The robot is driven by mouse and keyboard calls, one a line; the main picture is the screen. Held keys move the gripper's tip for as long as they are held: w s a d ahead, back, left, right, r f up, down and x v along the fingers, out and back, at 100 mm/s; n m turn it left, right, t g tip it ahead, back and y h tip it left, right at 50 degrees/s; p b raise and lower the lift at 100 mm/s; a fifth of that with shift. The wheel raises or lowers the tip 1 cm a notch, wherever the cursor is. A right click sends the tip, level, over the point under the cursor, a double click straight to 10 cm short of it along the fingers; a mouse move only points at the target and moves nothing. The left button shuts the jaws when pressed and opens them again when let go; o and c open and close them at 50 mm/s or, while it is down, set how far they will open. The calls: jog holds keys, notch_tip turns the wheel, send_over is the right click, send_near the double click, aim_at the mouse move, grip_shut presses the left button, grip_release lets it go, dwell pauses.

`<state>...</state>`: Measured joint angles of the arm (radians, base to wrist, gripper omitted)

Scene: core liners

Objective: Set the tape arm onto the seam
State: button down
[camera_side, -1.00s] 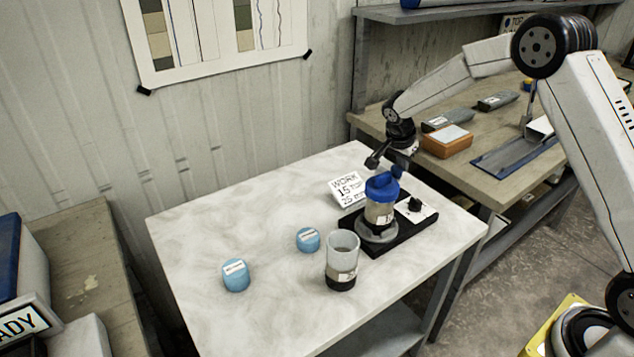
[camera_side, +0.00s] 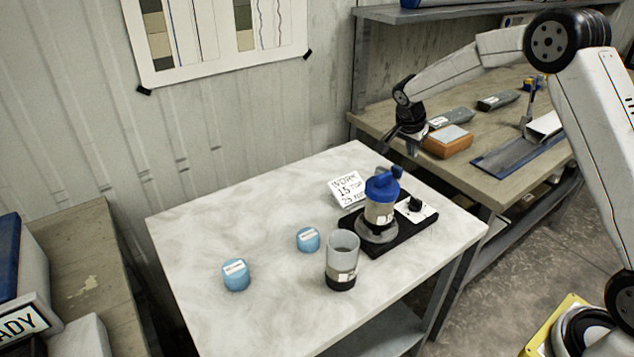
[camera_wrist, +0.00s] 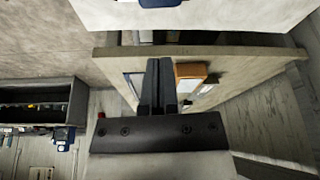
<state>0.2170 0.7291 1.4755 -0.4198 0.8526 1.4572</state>
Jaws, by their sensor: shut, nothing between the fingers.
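A clear core liner (camera_side: 379,214) with a grey-brown fill stands upright on a round grey seat on the black base (camera_side: 404,233). A blue cap (camera_side: 381,189) covers its top. A small blue arm (camera_side: 397,172), which looks like the tape arm, sticks up at the cap's right; I cannot tell whether it touches the seam, and the seam itself is not distinct. My gripper (camera_side: 398,146) is shut and empty, above and behind the cap, clear of it. Its fingers also show in the wrist view (camera_wrist: 159,65), with no object between them.
An open liner cup (camera_side: 342,259) and two light-blue caps (camera_side: 236,275) (camera_side: 308,240) stand on the white table (camera_side: 210,230). A work sign (camera_side: 347,188) is behind the base, a black knob (camera_side: 415,204) on it. The back bench (camera_side: 480,178) holds an orange-brown box (camera_side: 447,141).

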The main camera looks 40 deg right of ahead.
jog(key=v, duration=0.7)
dwell(0.3)
jog(key=s+a+f+n+y, duration=0.1)
jog(key=s+a+f+n, duration=0.1)
jog(key=s+a+n, duration=0.3)
jog(key=s+a+f+n+t+y, duration=0.1)
jog(key=s+a+n, duration=0.4)
jog(key=s, duration=0.6)
jog(key=s+a+f+n+t+y, duration=0.1)
jog(key=s+a+f+n, duration=0.2)
jog(key=s+n, duration=0.3)
jog(key=shift+s+a+f+y, duration=0.15)
jog(key=shift+s+a+y, duration=0.25)
jog(key=shift+s+a, duration=0.5)
